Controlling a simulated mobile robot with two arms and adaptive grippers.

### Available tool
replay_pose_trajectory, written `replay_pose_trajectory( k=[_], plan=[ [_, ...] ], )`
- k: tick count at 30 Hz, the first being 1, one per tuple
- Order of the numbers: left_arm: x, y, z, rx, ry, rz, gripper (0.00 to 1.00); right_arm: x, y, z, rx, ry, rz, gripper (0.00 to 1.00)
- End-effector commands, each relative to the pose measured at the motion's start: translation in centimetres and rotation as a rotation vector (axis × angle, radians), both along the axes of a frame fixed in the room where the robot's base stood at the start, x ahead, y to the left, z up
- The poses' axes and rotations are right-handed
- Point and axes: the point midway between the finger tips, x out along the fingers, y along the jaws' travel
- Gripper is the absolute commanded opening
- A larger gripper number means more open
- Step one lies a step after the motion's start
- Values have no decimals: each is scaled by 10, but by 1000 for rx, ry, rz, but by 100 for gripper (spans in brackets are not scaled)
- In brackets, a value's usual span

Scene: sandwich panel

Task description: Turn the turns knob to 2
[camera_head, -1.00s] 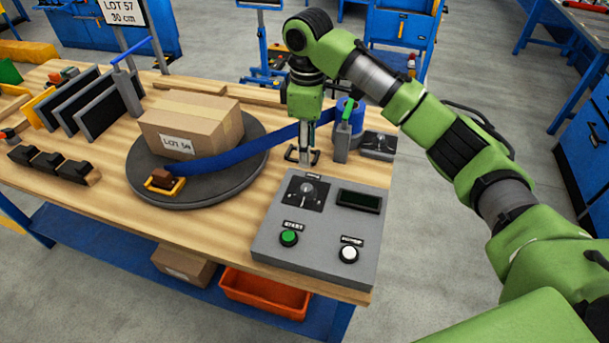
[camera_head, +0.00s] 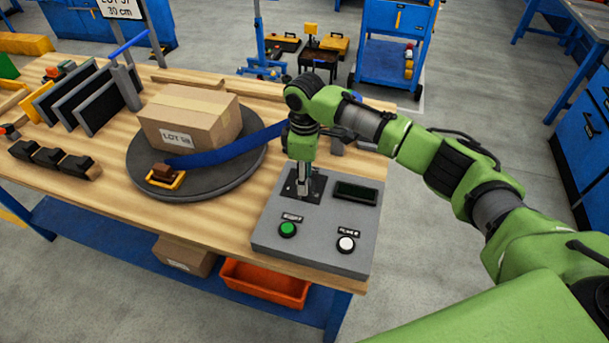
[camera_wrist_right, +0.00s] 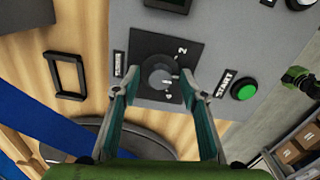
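I cannot clearly read where the knob points. My right gripper (camera_wrist_right: 158,82) is open, with its fingertips on either side of the knob and visible gaps between. In the head view the right gripper (camera_head: 303,188) points down over the knob plate and hides most of the knob. My left gripper is not in view.
The panel carries a green start button (camera_head: 287,229), a white button (camera_head: 346,244) and a dark display (camera_head: 356,192). Left of it, a turntable (camera_head: 215,190) holds a cardboard box (camera_head: 190,120) and blue film.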

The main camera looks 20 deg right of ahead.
Motion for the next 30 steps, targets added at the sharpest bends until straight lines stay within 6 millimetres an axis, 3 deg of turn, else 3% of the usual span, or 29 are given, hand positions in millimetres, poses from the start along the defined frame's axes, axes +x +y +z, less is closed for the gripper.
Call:
replay_pose_trajectory(
  k=[1,6,19,30],
  plan=[
    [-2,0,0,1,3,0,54,0,0,0,0,0,0,40],
    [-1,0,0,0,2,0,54,0,0,0,0,0,0,1],
    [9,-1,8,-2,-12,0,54,0,0,2,2,1,62,1],
    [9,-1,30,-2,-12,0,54,0,1,4,3,1,345,1]
  ],
)
